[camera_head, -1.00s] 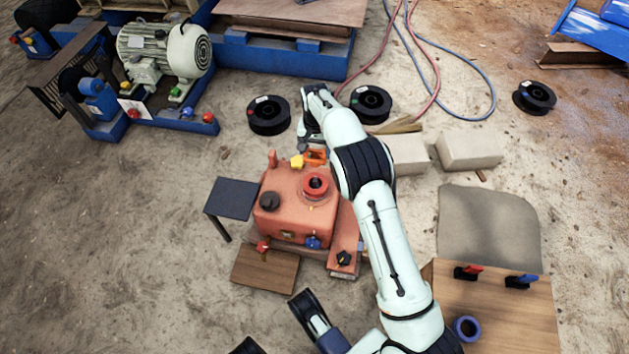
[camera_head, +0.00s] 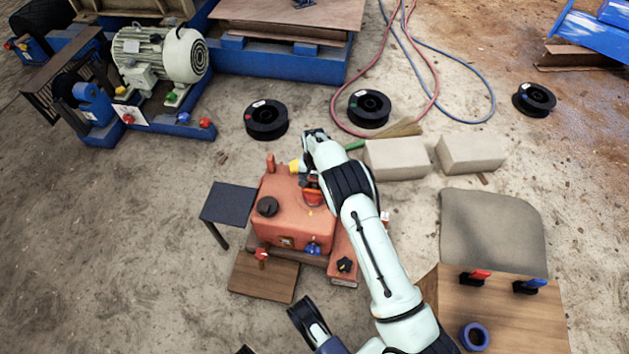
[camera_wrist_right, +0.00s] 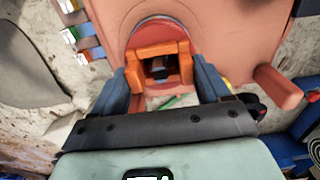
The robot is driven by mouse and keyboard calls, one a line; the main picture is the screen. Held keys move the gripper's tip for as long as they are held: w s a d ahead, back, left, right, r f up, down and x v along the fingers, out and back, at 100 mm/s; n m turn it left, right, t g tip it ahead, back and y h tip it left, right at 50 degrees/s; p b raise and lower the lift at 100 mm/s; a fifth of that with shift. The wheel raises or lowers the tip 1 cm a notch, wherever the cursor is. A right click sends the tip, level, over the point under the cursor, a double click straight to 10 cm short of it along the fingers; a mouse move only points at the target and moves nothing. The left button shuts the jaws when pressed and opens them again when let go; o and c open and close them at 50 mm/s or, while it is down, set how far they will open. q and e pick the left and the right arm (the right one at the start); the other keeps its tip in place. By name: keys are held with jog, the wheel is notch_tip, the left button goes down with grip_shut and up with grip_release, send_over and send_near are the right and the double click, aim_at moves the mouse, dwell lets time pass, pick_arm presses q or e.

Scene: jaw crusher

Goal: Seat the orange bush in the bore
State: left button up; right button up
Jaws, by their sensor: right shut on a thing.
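The orange bush (camera_head: 313,197) is a squarish block with an opening, seen closely in the right wrist view (camera_wrist_right: 146,53). My right gripper (camera_head: 311,184) is shut on it, with one blue-grey finger on each side (camera_wrist_right: 160,82). The bush is over the round red collar (camera_wrist_right: 152,28) on top of the red housing (camera_head: 290,215). The gripper and bush hide the bore in the head view, and I cannot tell whether the bush touches the collar. A dark part of mine, perhaps the left gripper (camera_head: 309,318), shows at the bottom edge; its jaws are unclear.
A black knob (camera_head: 267,206) and a yellow part (camera_head: 296,166) stand on the housing near the bush. A dark side table (camera_head: 229,204) is at its left. Pale blocks (camera_head: 396,159) and black spools (camera_head: 266,119) lie behind. A wooden bench (camera_head: 500,315) is at the right.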

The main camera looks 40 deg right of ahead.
jog(key=shift+r, duration=0.1)
jog(key=o, duration=1.2)
jog(key=shift+r, duration=0.2)
pick_arm(q)
jog(key=w+r+t+p, duration=0.2)
jog(key=w+r+p, duration=0.1)
jog(key=w, duration=0.3)
jog(key=shift+d, duration=0.35)
pick_arm(e)
notch_tip(320, 180, up, 12)
jog(key=shift+f, duration=0.2)
pick_arm(q)
jog(key=shift+s+r, duration=0.1)
jog(key=shift+r, duration=0.05)
pick_arm(e)
jog(key=shift+s+f, duration=0.1)
